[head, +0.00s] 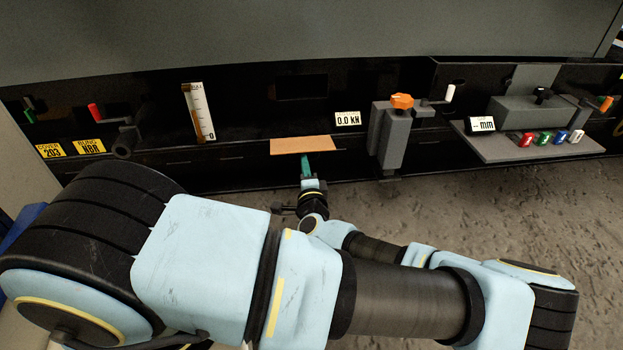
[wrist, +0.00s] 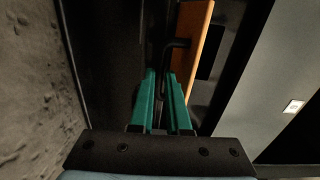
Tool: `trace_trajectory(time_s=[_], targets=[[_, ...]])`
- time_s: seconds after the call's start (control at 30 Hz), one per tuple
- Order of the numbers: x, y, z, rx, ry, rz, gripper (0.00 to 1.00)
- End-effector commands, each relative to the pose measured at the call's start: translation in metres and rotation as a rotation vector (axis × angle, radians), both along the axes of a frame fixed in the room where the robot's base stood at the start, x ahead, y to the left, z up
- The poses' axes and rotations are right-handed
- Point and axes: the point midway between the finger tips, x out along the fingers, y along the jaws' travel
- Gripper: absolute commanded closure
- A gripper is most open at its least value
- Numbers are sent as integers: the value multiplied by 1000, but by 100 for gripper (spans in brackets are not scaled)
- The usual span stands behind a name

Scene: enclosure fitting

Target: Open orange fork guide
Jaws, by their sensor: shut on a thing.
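The orange fork guide (head: 303,145) is a flat orange panel on the low front of the black enclosure, left of the middle in the head view. In the wrist view the orange panel (wrist: 197,45) stands edge-on at upper right, with a black bent handle (wrist: 178,44) beside it. My gripper (head: 306,160) is at the panel's lower edge, and its green fingers (wrist: 163,85) are shut on the black handle, which runs down between them. The fingers hide the gripped part of the handle.
A grey block with an orange knob (head: 402,101) stands right of the panel, beside a "0.0 kN" display (head: 347,119). Farther right a grey shelf (head: 500,152) carries several coloured buttons. A white gauge (head: 198,112) is at left. Bare floor (head: 480,200) lies in front.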

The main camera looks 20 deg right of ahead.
Motion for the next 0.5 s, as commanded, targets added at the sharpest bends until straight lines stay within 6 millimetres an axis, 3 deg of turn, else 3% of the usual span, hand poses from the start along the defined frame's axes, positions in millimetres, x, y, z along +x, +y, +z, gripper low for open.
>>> trace_trajectory(time_s=[0.03,0.5], targets=[[3,1,-8,-3,-26,0,100],[10,1,-10,-16,-128,2,100]])
